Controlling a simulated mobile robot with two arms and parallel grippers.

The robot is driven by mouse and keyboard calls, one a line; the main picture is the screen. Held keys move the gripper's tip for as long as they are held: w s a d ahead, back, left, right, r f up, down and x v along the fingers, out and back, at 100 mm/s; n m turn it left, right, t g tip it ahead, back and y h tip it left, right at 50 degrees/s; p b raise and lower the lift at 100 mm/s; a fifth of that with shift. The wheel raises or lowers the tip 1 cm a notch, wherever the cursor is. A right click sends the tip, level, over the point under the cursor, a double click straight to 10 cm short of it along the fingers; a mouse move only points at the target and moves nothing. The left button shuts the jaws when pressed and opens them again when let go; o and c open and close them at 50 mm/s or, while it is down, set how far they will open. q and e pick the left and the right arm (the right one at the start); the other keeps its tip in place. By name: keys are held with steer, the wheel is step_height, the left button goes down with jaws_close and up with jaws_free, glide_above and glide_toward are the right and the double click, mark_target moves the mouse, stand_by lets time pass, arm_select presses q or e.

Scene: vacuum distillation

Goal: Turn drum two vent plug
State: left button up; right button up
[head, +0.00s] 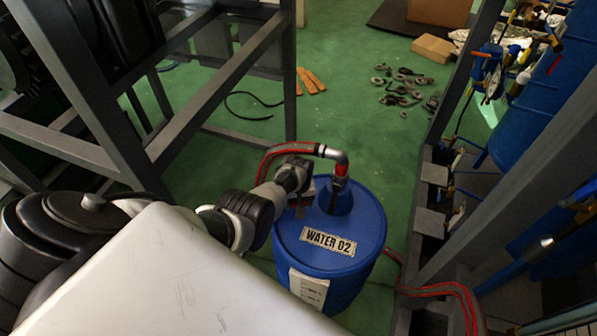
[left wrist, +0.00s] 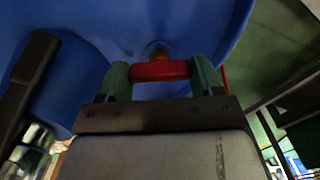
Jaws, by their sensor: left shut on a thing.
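The blue drum (head: 335,262) labelled WATER 02 stands on the green floor in the head view. My left arm reaches its top from the left, and my left gripper (head: 302,192) is at the drum's upper left, partly hidden by the arm and hose. In the left wrist view, my left gripper (left wrist: 161,75) has its two green fingers shut on a red vent plug handle (left wrist: 160,70). My right gripper is in neither view.
A red and grey hose (head: 275,151) with a metal elbow (head: 334,154) joins the drum's top. A grey metal frame (head: 215,85) stands at left, and a grey post (head: 465,90) at right. Metal rings (head: 402,88) lie on the open floor behind.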

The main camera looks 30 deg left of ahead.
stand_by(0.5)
arm_select(q)
steer(key=o, duration=0.9)
steer(key=shift+o, duration=0.2)
step_height(320, 180, up, 10)
steer(key=p, duration=0.5)
steer(key=shift+f, duration=0.2)
steer(key=shift+r, duration=0.6)
